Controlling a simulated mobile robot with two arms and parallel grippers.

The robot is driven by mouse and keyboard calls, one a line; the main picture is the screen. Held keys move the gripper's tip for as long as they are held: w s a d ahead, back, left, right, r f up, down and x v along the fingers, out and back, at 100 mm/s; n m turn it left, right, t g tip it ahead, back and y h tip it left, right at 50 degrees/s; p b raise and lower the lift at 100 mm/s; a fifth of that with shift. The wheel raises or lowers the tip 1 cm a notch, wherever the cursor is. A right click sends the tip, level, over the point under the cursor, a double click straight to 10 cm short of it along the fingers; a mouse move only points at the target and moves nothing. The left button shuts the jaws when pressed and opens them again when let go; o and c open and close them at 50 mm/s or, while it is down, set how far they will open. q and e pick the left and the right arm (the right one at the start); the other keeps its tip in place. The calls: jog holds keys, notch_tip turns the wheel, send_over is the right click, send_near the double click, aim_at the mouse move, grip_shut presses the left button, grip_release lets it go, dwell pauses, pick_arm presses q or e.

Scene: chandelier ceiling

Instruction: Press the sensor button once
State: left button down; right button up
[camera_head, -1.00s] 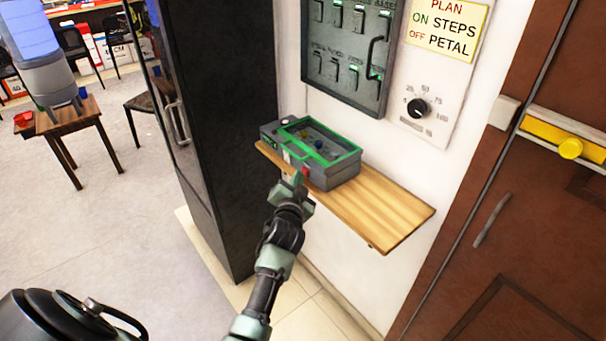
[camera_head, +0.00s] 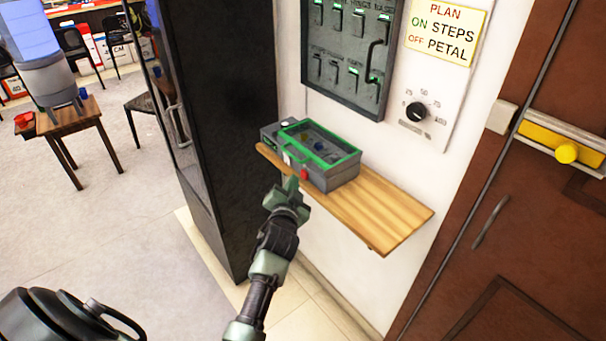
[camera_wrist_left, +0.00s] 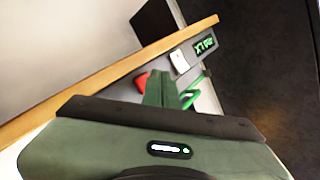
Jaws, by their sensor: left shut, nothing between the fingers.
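A grey box with a green-framed clear lid (camera_head: 318,140) sits on the wooden shelf (camera_head: 385,207). Its front has a red button (camera_head: 304,175) and a white piece (camera_head: 287,158); which of these is the sensor button I cannot tell. In the left wrist view the red button (camera_wrist_left: 141,81), white piece (camera_wrist_left: 180,61) and a small green-lit display (camera_wrist_left: 204,43) show beyond my fingers. My left gripper (camera_head: 291,183) is shut and empty, just in front of the box's front face. It also shows in the wrist view (camera_wrist_left: 160,88). My right gripper is out of view.
A tall black cabinet (camera_head: 225,130) stands left of the shelf. A switch panel (camera_head: 348,50) and a dial (camera_head: 417,112) are on the wall above. A brown door (camera_head: 530,240) is at the right.

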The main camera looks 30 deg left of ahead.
pick_arm(q)
jog(key=s, duration=0.1)
jog(key=s+a+p, duration=0.1)
jog(key=s, duration=0.1)
jog(key=s+a+p, duration=0.1)
jog(key=shift+s, duration=0.3)
dwell(0.9)
jog(key=s+d+f+g+h, duration=0.2)
jog(key=s+d+f, duration=0.25)
jog(key=f, duration=0.65)
jog(key=s+d+f+g+h, duration=0.1)
jog(key=s+d+f+g, duration=0.3)
jog(key=f, duration=0.7)
jog(key=s+d+f+h, duration=0.25)
jog(key=s+f, duration=0.35)
jog(key=f, duration=0.4)
jog(key=s+d+f+g, duration=0.1)
jog(key=s+f, duration=0.5)
jog(key=s, duration=0.6)
jog(key=s+d+f+g, duration=0.1)
jog(key=s+f+g, duration=0.3)
jog(key=s, duration=0.8)
jog(key=s+d+f+g, duration=0.1)
jog(key=s+f+g, duration=0.2)
jog(key=s+f, duration=0.4)
jog(key=s+h, duration=0.1)
jog(key=s, duration=0.4)
jog(key=shift+f, duration=0.35)
